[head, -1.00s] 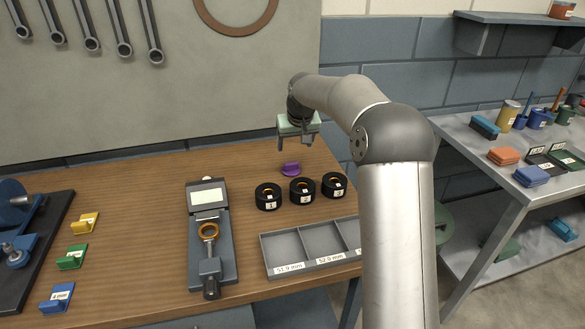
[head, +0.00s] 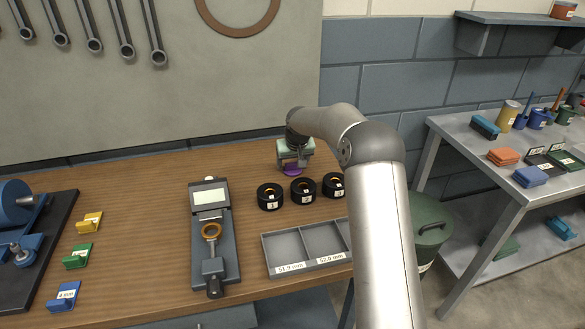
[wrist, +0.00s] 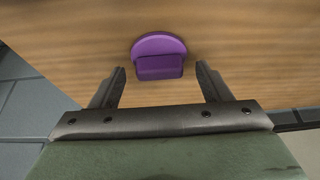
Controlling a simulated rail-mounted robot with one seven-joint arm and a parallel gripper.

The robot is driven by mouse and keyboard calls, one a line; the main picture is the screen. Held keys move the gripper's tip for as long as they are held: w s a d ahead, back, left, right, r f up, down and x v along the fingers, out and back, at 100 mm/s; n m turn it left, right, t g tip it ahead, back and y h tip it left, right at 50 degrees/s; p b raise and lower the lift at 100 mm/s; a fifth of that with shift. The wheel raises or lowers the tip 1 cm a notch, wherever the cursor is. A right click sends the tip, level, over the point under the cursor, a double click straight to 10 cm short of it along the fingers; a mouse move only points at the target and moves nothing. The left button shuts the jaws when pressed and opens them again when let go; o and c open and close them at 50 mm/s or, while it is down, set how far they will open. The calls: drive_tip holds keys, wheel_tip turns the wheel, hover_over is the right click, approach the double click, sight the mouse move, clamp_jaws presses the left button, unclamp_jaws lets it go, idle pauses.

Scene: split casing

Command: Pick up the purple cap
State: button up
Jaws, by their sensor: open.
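The purple cap (head: 292,170) lies on the wooden bench behind the black rings, partly hidden by my gripper in the head view. In the wrist view the purple cap (wrist: 159,56) shows a rounded flange and a raised block on top. My gripper (head: 294,163) is low over it in the head view. In the wrist view my gripper (wrist: 167,74) is open, with one finger to each side of the cap and clear gaps between. The fingers do not touch the cap.
Several black numbered rings (head: 270,196) stand just in front of the cap. A grey compartment tray (head: 305,268) and a gauge fixture (head: 211,240) are nearer the front. Yellow, green and blue blocks (head: 77,256) are at left. The bench behind the gauge is clear.

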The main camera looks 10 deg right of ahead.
drive_tip(key=shift+c, duration=0.3)
drive_tip(key=c, duration=1)
drive_tip(key=shift+r, duration=0.1)
